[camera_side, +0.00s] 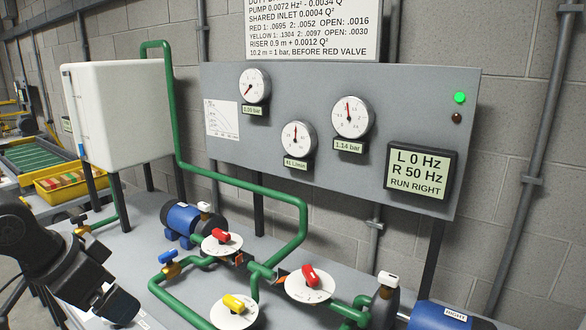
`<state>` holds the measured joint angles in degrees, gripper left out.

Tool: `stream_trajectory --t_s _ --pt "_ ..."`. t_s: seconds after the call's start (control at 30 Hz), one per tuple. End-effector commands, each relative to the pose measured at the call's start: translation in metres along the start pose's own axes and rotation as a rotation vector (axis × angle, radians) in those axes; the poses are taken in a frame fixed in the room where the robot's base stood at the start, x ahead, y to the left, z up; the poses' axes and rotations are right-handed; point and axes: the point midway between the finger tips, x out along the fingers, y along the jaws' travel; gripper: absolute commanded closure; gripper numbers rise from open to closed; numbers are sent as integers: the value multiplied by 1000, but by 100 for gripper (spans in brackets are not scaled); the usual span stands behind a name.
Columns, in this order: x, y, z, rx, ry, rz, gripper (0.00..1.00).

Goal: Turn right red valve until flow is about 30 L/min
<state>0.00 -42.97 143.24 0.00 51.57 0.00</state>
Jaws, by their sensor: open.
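The right red valve (310,276) has a red handle on a round white dial plate, on the green piping right of centre. Its handle slants, upper left to lower right. The flow gauge (299,138) is the lower middle dial on the grey panel; its small label seems to read 41 L/min. My gripper (119,306) is at the lower left, well left of the right red valve and touching no valve. It is open and appears empty; its fingers are dark and hard to make out.
Another red valve (221,236), a yellow valve (233,304) and a blue-handled valve (168,257) stand among green pipes. The right pressure gauge (351,117) reads 1.14 bar. The display (420,171) shows L 0 Hz, R 50 Hz, RUN RIGHT. A green lamp (460,98) is lit.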

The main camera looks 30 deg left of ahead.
Motion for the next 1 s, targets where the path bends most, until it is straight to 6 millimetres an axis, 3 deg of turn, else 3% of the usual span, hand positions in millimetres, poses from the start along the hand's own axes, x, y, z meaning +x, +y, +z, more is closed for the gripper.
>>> stream_trajectory --t_s 0.53,0.63,0.77,1.0 --pt "0 0 0 0 0 0 4" --pt "-1 1 -8 11 -4 5 4" --pt "0 5 -41 59 -22 25 4" --pt "28 18 -138 210 -61 91 4"
